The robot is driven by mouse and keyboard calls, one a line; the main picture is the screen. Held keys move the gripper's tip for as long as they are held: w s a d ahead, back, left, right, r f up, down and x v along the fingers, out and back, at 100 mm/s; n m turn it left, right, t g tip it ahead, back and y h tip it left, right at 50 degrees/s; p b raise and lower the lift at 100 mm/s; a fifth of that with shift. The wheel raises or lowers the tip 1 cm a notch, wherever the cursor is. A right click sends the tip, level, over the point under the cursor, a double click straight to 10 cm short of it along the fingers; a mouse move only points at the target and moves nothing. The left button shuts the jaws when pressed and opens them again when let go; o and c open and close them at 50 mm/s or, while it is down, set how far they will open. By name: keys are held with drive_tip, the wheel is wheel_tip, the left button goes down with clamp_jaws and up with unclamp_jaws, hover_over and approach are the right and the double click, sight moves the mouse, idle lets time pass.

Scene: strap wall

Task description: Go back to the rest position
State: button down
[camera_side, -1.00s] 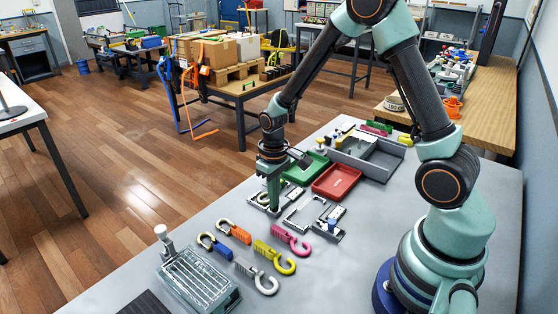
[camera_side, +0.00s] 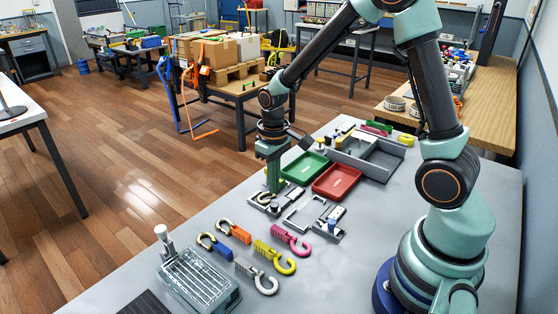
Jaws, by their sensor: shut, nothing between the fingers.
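My gripper (camera_side: 273,190) points down over the far left part of the grey table (camera_side: 340,285). It is shut and empty. Its tips are close to a small light plate with a dark hook-like part (camera_side: 264,200), and I cannot tell whether they touch it. The green tray (camera_side: 304,167) is just right of my gripper, and the red tray (camera_side: 337,181) is further right.
Blue (camera_side: 213,245), orange (camera_side: 234,231), pink (camera_side: 291,240), yellow (camera_side: 274,257) and grey (camera_side: 257,277) hooks lie on the near table. A metal grated box (camera_side: 200,285) stands front left. A grey bin (camera_side: 372,155) is behind the red tray.

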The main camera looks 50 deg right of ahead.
sight(274, 204)
drive_tip(key=shift+r, duration=0.1)
idle(0.5)
drive_tip(key=shift+f, duration=1.45)
drive_tip(key=shift+f, duration=1)
idle(1.4)
drive_tip(key=shift+f, duration=0.1)
drive_tip(key=shift+r, duration=2.55)
drive_tip(key=shift+r, duration=0.1)
